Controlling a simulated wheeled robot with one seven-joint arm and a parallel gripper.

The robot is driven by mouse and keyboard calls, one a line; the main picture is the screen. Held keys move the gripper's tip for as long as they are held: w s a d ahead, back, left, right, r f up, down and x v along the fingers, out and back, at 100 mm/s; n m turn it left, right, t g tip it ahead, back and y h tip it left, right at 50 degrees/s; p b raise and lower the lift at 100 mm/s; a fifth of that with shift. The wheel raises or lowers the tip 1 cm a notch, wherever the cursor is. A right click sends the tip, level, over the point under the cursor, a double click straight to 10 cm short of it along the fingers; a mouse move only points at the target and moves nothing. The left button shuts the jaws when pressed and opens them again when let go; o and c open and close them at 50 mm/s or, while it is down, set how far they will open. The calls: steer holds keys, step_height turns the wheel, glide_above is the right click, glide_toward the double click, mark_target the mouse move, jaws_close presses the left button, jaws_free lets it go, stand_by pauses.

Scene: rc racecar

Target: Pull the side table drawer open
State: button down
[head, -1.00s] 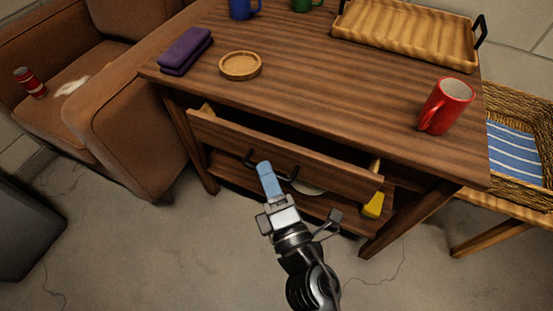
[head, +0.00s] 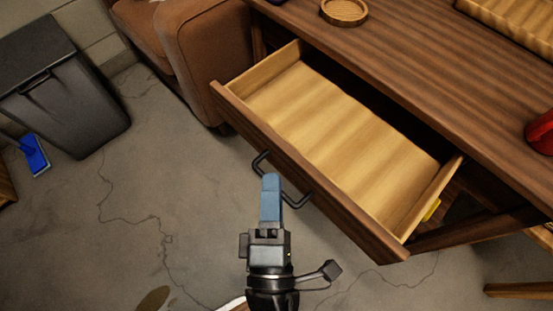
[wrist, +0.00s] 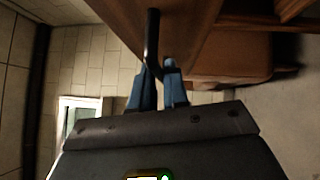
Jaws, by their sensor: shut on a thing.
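The side table (head: 420,70) is dark wood and fills the upper right of the head view. Its drawer (head: 330,130) stands well out from the table, and its pale inside is bare. A black bar handle (head: 297,200) is on the drawer front (head: 340,215). My gripper (head: 271,180), with blue fingers, is shut on the handle near its middle. In the wrist view the blue fingers (wrist: 159,80) close around the black handle (wrist: 152,45), beside the drawer front (wrist: 185,30).
A round wooden coaster (head: 344,11) and a red mug (head: 541,131) are on the tabletop. A brown armchair (head: 195,60) stands to the left of the table. A dark bin (head: 65,90) is at the far left. The floor between them is clear.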

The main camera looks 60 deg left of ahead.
steer(key=c, duration=1.2)
jaws_free()
steer(key=v, duration=0.7)
steer(key=shift+s+d+p, duration=0.2)
steer(key=shift+d+p, duration=0.15)
steer(key=shift+p, duration=0.05)
steer(key=shift+f, duration=0.1)
